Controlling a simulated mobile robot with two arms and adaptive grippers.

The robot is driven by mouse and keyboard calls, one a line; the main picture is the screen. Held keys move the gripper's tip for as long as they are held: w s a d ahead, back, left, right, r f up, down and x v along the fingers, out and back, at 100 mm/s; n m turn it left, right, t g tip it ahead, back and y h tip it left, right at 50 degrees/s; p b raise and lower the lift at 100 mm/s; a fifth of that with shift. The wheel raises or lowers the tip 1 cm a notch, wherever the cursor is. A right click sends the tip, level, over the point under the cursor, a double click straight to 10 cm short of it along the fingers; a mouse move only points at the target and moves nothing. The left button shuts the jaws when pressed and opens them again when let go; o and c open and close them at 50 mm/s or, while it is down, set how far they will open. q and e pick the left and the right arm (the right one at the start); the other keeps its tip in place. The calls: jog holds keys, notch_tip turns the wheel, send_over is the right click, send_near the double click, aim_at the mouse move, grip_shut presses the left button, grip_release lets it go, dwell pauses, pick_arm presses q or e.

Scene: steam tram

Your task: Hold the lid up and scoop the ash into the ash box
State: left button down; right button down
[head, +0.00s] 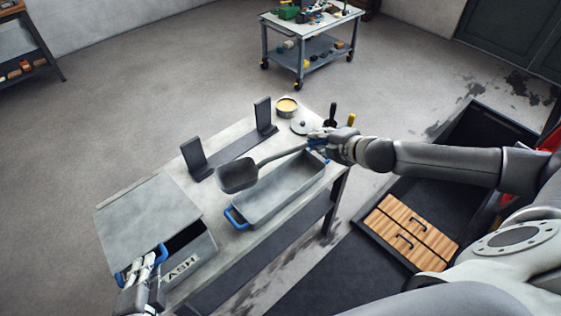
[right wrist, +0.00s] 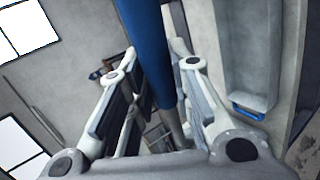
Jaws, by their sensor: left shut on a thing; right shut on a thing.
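The ash box (head: 196,257), a grey box lettered ASH, stands at the table's near-left end. Its grey lid (head: 150,215) is raised at a slant, with a dark gap below its right side. My left gripper (head: 151,262) is shut on the lid's blue handle. My right gripper (head: 322,144) is shut on the blue grip of the shovel (right wrist: 148,45). The shovel's dark scoop (head: 238,176) hangs near the left side of a long grey pan (head: 262,208) with blue handles. I cannot tell whether the scoop holds ash. The pan also shows in the right wrist view (right wrist: 235,60).
A dark stand with two uprights (head: 193,159) is behind the scoop. A yellow-filled tin (head: 287,107) and a small round lid (head: 303,126) sit at the table's far end. A wheeled cart (head: 310,50) stands further back. The floor left of the table is clear.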

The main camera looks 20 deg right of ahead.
pick_arm(q)
jog(key=shift+s+d+f, duration=0.1)
jog(key=shift+s+f, duration=0.15)
jog(key=shift+f, duration=0.8)
jog(key=shift+s+d+f, duration=0.1)
jog(key=shift+s+f, duration=0.1)
jog(key=shift+f, duration=0.8)
jog(key=c, duration=1.3)
grip_release()
jog(key=shift+c, duration=0.2)
jog(key=shift+r, duration=0.1)
jog(key=v, duration=1.2)
